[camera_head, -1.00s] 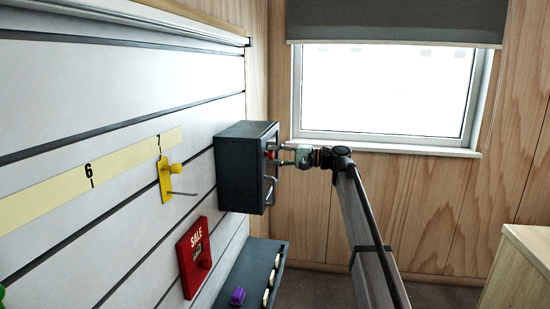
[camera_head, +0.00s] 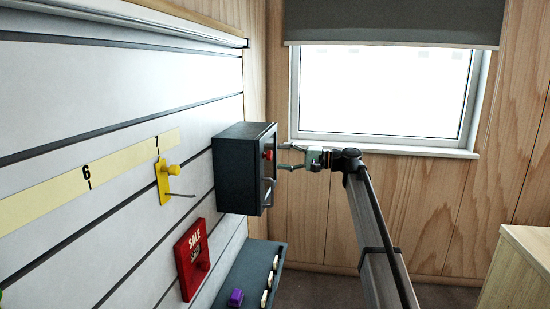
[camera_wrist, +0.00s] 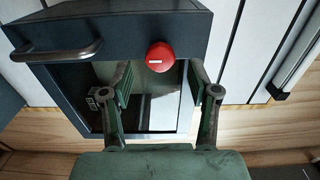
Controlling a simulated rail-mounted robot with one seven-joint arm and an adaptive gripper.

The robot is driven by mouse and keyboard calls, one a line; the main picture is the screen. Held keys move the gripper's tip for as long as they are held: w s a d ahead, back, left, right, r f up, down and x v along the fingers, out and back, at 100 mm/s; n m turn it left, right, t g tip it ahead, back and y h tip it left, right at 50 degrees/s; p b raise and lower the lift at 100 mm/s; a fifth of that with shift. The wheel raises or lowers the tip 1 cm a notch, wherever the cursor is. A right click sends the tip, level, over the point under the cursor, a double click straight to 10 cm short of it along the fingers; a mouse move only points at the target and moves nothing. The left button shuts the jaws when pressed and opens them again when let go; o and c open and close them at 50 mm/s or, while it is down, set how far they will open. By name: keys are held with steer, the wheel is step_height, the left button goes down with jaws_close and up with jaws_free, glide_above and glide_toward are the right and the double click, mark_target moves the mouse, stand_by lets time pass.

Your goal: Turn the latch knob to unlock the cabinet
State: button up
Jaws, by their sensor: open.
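The dark cabinet (camera_head: 240,166) hangs on the slatted wall, with its door facing right. Its red latch knob (camera_head: 268,155) sits on the door front; in the wrist view the knob (camera_wrist: 160,57) is round, with a short white mark lying about level. The cabinet's bar handle (camera_wrist: 57,52) is left of the knob in the wrist view. My gripper (camera_head: 284,157) is open, just right of the knob in the head view. In the wrist view its fingers (camera_wrist: 160,78) are spread with a gap between them, and the knob shows beyond the tips, apart from them.
A yellow hook (camera_head: 165,181) and a red SALE box (camera_head: 192,260) are on the wall left of the cabinet. A dark shelf (camera_head: 250,283) with small knobs is below. A window (camera_head: 385,92) is behind my arm.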

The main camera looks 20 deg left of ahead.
steer(key=w+d, duration=0.1)
steer(key=d, duration=0.7)
steer(key=shift+w, duration=0.1)
